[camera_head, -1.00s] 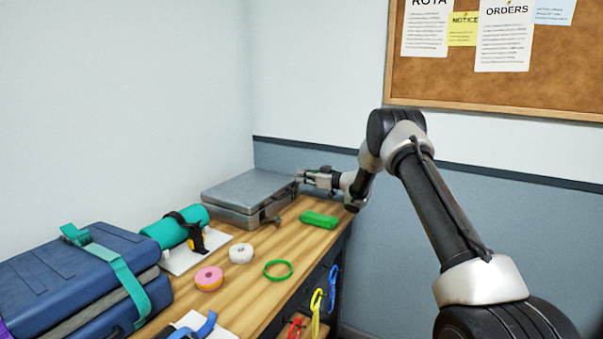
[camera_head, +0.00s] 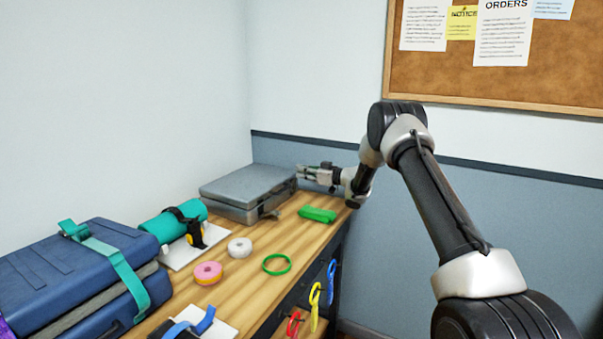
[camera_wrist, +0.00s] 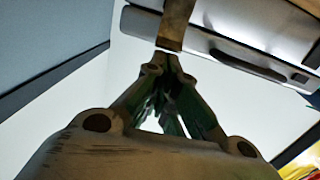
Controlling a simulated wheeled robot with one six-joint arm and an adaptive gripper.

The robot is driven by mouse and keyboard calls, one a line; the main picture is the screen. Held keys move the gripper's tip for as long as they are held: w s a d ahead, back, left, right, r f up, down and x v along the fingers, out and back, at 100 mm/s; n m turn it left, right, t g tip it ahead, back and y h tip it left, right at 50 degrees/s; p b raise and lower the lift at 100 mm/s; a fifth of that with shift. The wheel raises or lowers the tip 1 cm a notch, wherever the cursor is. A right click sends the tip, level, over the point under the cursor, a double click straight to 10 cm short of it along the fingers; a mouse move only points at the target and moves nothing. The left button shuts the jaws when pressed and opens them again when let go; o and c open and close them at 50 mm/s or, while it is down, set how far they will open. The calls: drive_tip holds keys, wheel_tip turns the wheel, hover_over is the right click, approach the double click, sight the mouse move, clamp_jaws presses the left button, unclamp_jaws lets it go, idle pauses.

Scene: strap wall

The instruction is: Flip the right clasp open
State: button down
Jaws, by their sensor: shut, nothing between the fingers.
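A grey hard case (camera_head: 245,187) lies closed at the far end of the wooden bench. It also fills the top right of the wrist view (camera_wrist: 225,20). My gripper (camera_head: 302,172) is at the case's far front corner, with its fingers shut and empty. In the wrist view its fingertips (camera_wrist: 166,62) meet at the lower end of a tan metal flap, seemingly the right clasp (camera_wrist: 176,22). They look touching or very close; I cannot tell which. In the head view this clasp is hidden or too small to make out. The other clasp (camera_wrist: 302,77) sits beyond the handle (camera_wrist: 245,60).
A green bundle (camera_head: 317,215) lies just in front of the case. A green ring (camera_head: 277,264), white roll (camera_head: 240,247), pink roll (camera_head: 207,273), teal roll (camera_head: 170,224) and strapped blue case (camera_head: 70,270) stand nearer. Coloured clips hang at the bench's edge.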

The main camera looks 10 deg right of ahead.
drive_tip(key=shift+s+d+f, duration=0.15)
drive_tip(key=shift+s+d, duration=0.05)
drive_tip(key=shift+s+d+f, duration=1.15)
drive_tip(key=shift+d+f, duration=0.15)
drive_tip(key=shift+f, duration=0.05)
drive_tip(key=shift+r, duration=0.1)
